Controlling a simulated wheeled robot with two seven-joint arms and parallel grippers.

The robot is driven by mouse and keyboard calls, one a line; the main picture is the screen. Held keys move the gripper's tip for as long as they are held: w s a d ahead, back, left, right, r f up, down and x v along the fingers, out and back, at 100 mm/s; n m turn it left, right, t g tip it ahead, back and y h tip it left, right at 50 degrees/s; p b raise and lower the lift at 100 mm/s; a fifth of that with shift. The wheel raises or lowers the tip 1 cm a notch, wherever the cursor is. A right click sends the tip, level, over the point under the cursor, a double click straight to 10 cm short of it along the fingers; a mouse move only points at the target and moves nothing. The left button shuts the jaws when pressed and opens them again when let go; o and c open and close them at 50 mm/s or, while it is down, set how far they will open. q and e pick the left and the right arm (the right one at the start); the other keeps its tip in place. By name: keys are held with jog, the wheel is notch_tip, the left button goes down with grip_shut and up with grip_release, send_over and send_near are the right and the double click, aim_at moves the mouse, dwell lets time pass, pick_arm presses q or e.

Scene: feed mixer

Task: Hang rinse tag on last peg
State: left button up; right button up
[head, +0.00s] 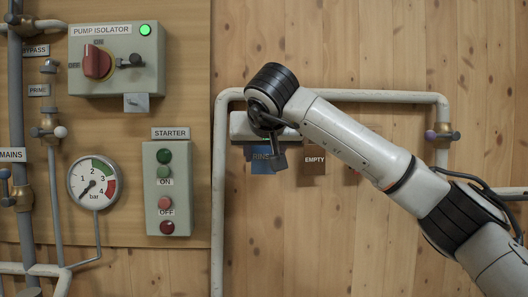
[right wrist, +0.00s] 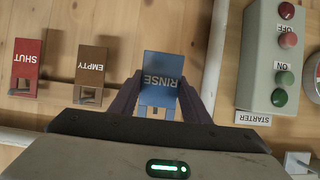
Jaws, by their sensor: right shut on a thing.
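The blue rinse tag (right wrist: 163,66) stands between the two fingers of my right gripper (right wrist: 158,95) in the right wrist view, its lettering upside down there. The gripper is shut on it. In the head view the rinse tag (head: 261,167) is partly covered by my dark right gripper (head: 279,155). I cannot tell whether the tag rests on a peg, as the gripper hides its top. The brown EMPTY tag (head: 314,173) and the red SHUT tag (right wrist: 28,60) hang beside it in a row. My left gripper is not in view.
A white pipe (head: 218,200) runs up and across around the tags. The starter box (head: 166,210) is left of the pipe, with the pump isolator (head: 118,70) above it. A gauge (head: 95,182) and a valve (head: 443,136) are farther out. Bare wood lies below the tags.

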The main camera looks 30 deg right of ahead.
jog(key=shift+w+d+f+p, duration=0.1)
jog(key=shift+w+d+p, duration=0.3)
jog(key=shift+w, duration=0.55)
jog(key=shift+w+d, duration=0.4)
jog(key=shift+w, duration=0.3)
jog(key=shift+w+d+f+p, duration=0.2)
jog(key=shift+w+p, duration=0.15)
jog(key=shift+p, duration=0.2)
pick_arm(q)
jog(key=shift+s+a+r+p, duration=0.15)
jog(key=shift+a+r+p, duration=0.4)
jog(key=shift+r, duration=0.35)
pick_arm(e)
jog(key=shift+w+d+f, duration=0.1)
jog(key=shift+w+f, duration=0.2)
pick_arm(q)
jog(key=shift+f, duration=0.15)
pick_arm(e)
jog(key=o, duration=1.1)
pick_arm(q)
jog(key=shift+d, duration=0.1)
